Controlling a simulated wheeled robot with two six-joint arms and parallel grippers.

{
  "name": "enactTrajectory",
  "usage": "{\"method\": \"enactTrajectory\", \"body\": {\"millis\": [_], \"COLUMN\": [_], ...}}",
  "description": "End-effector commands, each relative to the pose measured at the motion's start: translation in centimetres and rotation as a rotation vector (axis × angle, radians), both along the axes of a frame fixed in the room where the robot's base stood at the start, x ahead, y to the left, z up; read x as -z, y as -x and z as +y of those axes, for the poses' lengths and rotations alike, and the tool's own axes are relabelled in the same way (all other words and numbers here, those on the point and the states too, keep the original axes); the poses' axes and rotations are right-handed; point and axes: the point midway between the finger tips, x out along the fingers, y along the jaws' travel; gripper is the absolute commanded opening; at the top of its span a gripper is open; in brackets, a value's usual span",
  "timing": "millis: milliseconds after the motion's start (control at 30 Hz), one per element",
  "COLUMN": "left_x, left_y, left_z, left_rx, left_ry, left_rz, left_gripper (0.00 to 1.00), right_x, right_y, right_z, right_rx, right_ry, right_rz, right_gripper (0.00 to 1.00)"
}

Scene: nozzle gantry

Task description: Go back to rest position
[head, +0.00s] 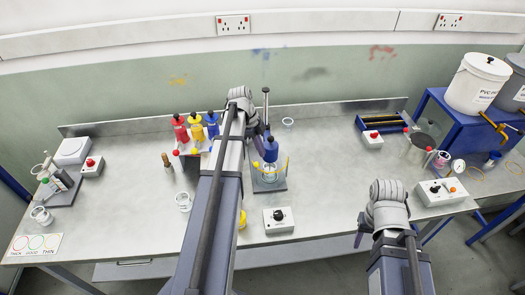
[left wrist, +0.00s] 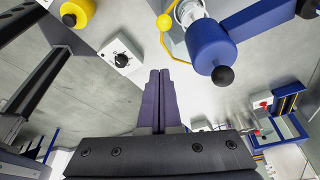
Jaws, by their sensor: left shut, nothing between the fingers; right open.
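My left arm reaches from the bottom middle of the head view over the bench (head: 330,160). Its wrist is beside the gantry stand (head: 267,185), and its gripper is largely hidden there. In the left wrist view my left gripper (left wrist: 160,72) has its two dark fingers pressed together with nothing between them. A blue cylinder with a black knob (left wrist: 212,48) is ahead of the fingers and apart from them in that picture. In the head view my right gripper (head: 361,228) is at the bench's front edge at right, open and empty.
A grey control box (head: 279,220) stands in front of the gantry. Red, yellow and blue bottles (head: 196,127) stand left of my left arm. Another control box (head: 441,191) and a white bucket (head: 477,82) are at right. The bench's middle right is clear.

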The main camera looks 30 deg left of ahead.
Motion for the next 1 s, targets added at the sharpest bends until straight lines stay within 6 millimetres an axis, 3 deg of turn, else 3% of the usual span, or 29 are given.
{"method": "enactTrajectory", "body": {"millis": [333,433,567,800,1000], "left_x": [0.0,0.7,2.7,6.7,9.3], "left_y": [0.0,0.3,1.4,6.0,10.9], "left_z": [-0.1,-2.0,-7.8,-19.7,-26.7], "left_rx": [-0.003,-0.031,-0.146,-0.48,-0.766], "left_ry": [-0.001,-0.011,-0.054,-0.198,-0.305], "left_rz": [0.002,0.027,0.104,0.223,0.231], "left_gripper": [0.0,0.0,0.0,0.0,0.0], "right_x": [0.0,0.6,2.3,5.8,8.3], "right_y": [0.0,0.0,0.0,0.0,0.0], "right_z": [0.0,0.0,0.0,0.0,0.0], "right_rx": [0.001,0.0,-0.001,-0.006,-0.009], "right_ry": [0.0,0.0,0.0,0.001,0.002], "right_rz": [0.0,0.0,0.0,0.0,0.0], "right_gripper": [0.5,0.5,0.5,0.5,0.5]}}
